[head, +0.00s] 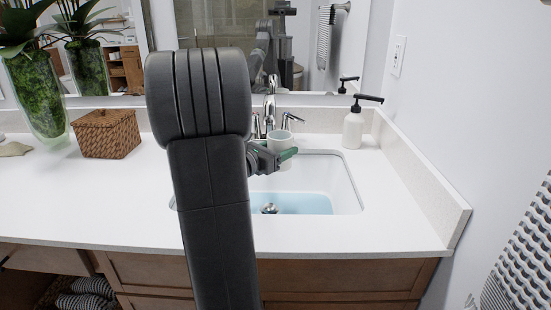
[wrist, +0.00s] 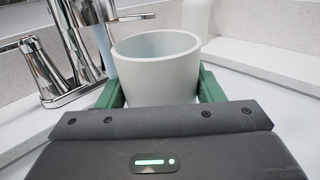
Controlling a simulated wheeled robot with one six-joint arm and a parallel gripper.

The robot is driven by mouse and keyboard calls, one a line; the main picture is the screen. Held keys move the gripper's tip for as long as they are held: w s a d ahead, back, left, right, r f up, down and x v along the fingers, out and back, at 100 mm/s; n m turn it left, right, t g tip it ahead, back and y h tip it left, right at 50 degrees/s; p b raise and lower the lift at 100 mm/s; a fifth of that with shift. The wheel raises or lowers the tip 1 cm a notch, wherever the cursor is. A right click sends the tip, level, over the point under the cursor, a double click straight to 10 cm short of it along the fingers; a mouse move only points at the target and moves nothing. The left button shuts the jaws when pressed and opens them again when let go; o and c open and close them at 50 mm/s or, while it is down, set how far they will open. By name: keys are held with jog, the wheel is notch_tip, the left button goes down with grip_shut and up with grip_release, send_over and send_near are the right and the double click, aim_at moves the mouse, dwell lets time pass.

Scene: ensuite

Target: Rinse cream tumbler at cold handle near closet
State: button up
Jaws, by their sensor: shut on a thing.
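The cream tumbler (head: 280,148) is upright over the back of the sink (head: 345,185), in front of the faucet (head: 270,104). My gripper (head: 285,156) is shut on it, with green fingers on both sides of the tumbler (wrist: 155,75) in the wrist view. The tumbler's base is hidden there. A chrome handle (head: 291,120) stands right of the spout, and another (head: 257,125) stands left, partly behind my arm. In the wrist view, one handle (wrist: 42,68) is at the left, apart from the tumbler. A pale blue band shows beside the faucet; I cannot tell if it is running water.
A white soap dispenser (head: 353,128) stands right of the sink near the wall. A wicker box (head: 106,133) and a plant vase (head: 37,92) are at the left. The mirror backs the counter (head: 110,205). The basin bottom looks pale blue, with a drain (head: 270,208).

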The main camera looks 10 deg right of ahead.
jog(key=s+a+b, duration=0.1)
jog(key=s+b, duration=0.2)
jog(key=s, duration=0.3)
jog(key=shift+s, duration=0.25)
dwell(1.4)
jog(key=s+r, duration=0.4)
jog(key=s, duration=0.1)
jog(key=shift+a, duration=0.4)
dwell(0.5)
